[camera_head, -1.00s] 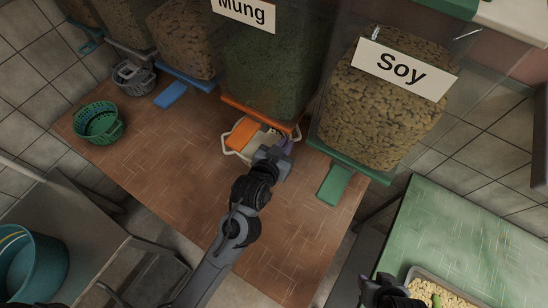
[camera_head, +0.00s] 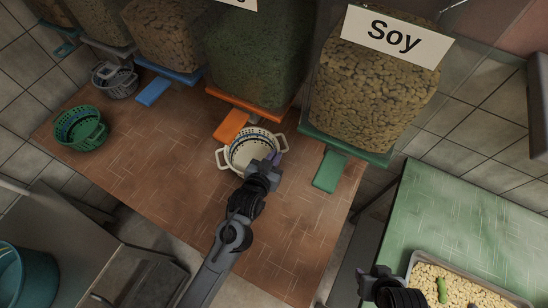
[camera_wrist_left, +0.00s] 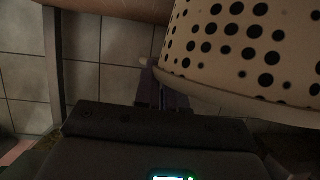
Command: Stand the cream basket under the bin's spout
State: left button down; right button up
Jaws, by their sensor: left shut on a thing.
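The cream basket (camera_head: 239,154) is round, with holes and two looped handles. It is in front of the middle bin (camera_head: 258,65) and its orange spout flap (camera_head: 231,125), with its open top facing up. My left gripper (camera_head: 274,160) is shut on its near right rim. The left wrist view shows the basket's perforated wall (camera_wrist_left: 240,45) close to the purple fingers (camera_wrist_left: 172,92). I cannot tell whether the basket touches the table. My right gripper (camera_head: 376,278) is at the bottom edge; its fingers are not clear.
The Soy bin (camera_head: 375,95) has a green flap (camera_head: 330,171) to the right. Other bins stand left, with a blue flap (camera_head: 153,91) and a grey basket (camera_head: 115,82). A green basket (camera_head: 80,128) sits on the brown table (camera_head: 150,160). A soybean tray (camera_head: 412,262) is at lower right.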

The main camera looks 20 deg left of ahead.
pick_arm(q)
jog(key=c, duration=1.2)
grip_release()
jog(key=shift+s+a+r, duration=0.1)
jog(key=shift+s+r, duration=0.15)
jog(key=shift+s, duration=0.3)
jog(key=p+v, duration=0.2)
jog(key=v, duration=0.9)
jog(key=s+a+f+g, duration=0.1)
jog(key=s+a+g, duration=0.2)
jog(key=s, duration=0.1)
jog(key=s+a+f+g+y, duration=0.1)
jog(key=s+a+f+g, duration=0.1)
jog(key=s, duration=0.3)
jog(key=s+a+f+g, duration=0.1)
jog(key=s+a+g, duration=0.3)
jog(key=s+a, duration=0.1)
jog(key=shift+f+g+y, duration=0.25)
jog(key=shift+g+y, duration=0.05)
jog(key=shift+s+a, duration=0.15)
jog(key=shift+s, duration=0.1)
